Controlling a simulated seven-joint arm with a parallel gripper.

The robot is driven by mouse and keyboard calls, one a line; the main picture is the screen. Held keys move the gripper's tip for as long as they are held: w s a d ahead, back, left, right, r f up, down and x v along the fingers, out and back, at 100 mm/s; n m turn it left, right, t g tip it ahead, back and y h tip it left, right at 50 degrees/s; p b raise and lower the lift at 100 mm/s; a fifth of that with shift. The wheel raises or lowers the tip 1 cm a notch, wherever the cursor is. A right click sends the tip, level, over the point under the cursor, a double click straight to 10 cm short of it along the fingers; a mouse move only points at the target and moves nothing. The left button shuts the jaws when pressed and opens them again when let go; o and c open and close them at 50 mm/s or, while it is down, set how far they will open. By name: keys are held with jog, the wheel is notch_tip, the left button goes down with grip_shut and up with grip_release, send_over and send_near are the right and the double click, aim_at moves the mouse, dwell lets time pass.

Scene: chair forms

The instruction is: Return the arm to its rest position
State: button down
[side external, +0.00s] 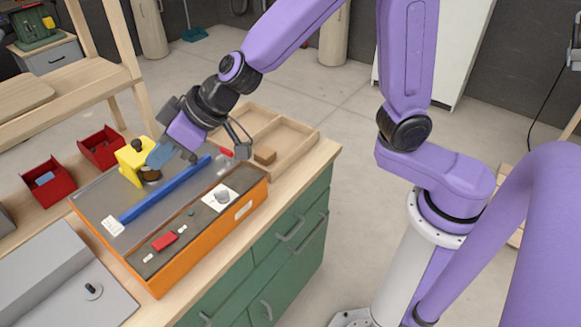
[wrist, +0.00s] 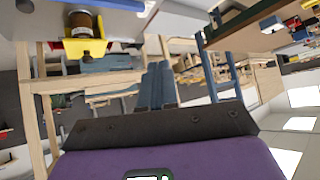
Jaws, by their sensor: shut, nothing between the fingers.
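My purple arm reaches in from the right over the bench in the side external view. My gripper (side external: 158,156) is low over the left part of the orange-sided machine (side external: 210,232), close beside its yellow block (side external: 130,161); I cannot tell whether they touch. In the wrist view my gripper (wrist: 158,70) shows its two blue-grey fingers pressed together with nothing between them. The yellow block (wrist: 85,47) shows at upper left there, with a brown round part (wrist: 80,18). My arm hides part of the machine's back.
A blue bar (side external: 165,190) runs across the machine top. A wooden tray (side external: 290,135) with a small brown block (side external: 265,155) lies behind. Red bins (side external: 48,185) stand at left, near a wooden shelf frame (side external: 105,80). A grey box (side external: 40,270) sits front left.

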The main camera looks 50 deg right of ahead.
jog(key=s+d+f+n+g, duration=0.1)
jog(key=s+d+n+g, duration=0.15)
jog(key=s, duration=0.55)
jog(key=s+d+n+g, duration=0.2)
jog(key=s+d+g, duration=0.2)
jog(key=s, duration=0.4)
jog(key=s+d+f+h, duration=0.1)
jog(key=s+d+h, duration=0.2)
jog(key=d, duration=0.6)
jog(key=s+d+f+h, duration=0.1)
jog(key=s+d+h, duration=0.2)
jog(key=s+d, duration=0.4)
jog(key=shift+d+f+n, duration=0.2)
jog(key=shift+d+n, duration=0.25)
jog(key=shift+d, duration=0.6)
jog(key=shift+s, duration=0.1)
